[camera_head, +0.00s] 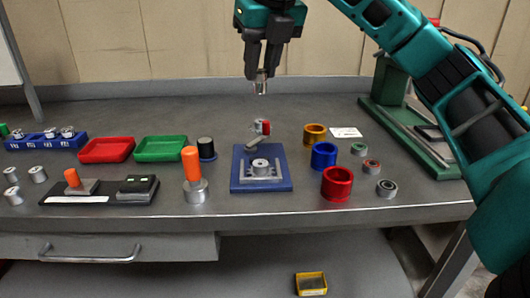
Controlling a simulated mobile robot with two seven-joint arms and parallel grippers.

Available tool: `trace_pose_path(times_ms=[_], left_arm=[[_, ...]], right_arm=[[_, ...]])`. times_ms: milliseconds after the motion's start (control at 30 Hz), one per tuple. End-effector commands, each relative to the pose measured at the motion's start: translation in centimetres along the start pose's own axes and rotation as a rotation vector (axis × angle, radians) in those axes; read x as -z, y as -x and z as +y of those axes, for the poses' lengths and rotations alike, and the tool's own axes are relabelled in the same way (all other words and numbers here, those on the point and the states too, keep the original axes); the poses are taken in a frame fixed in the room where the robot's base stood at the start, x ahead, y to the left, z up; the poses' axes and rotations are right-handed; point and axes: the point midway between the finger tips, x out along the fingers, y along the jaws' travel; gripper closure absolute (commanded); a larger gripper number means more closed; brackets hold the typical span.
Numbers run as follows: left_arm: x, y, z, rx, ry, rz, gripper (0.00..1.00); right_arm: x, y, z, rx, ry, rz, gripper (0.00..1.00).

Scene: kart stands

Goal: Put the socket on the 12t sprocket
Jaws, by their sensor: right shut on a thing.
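My right gripper (261,68) hangs above the back of the bench, pointing down. It is shut on a small shiny metal piece that looks like the socket (261,86), held clear of everything below. A blue fixture plate (283,184) lies on the bench under and in front of it. A round grey metal part, perhaps the sprocket (260,164), sits on the plate inside a light bracket; its teeth are too small to make out. A grey piece with a red part (264,127) stands at the plate's back edge. My left gripper is out of view.
An orange-handled tool (191,165) stands left of the plate. Gold (315,134), blue (323,155) and red (337,183) cups stand right. Red (107,149) and green (160,148) trays lie left. A green press (392,105) stands behind my right arm. The back middle is clear.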

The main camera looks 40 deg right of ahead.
Motion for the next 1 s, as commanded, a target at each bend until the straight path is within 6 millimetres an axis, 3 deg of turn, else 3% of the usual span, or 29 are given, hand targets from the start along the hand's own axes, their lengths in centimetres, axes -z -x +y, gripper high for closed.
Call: trace_pose_path(times_ms=[33, 100, 300, 533, 800, 1000], left_arm=[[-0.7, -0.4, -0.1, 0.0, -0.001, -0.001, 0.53], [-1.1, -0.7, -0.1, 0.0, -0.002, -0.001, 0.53], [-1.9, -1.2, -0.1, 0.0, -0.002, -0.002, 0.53], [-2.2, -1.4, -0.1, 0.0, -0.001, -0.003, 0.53], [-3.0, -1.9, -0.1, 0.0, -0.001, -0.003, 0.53], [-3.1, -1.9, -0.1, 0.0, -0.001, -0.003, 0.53]], right_arm=[[0.8, -1.8, -0.1, 0.002, -0.001, 0.003, 1.0], [1.5, -3.5, -0.1, 0.001, -0.001, 0.002, 1.0], [3.1, -7.3, -0.1, 0.0, -0.001, 0.001, 1.0], [3.8, -9.1, 0.0, 0.0, 0.0, 0.0, 1.0], [5.5, -13.2, -0.1, -0.001, -0.002, 0.0, 1.0], [5.7, -13.7, 0.0, -0.002, -0.001, -0.001, 1.0]])
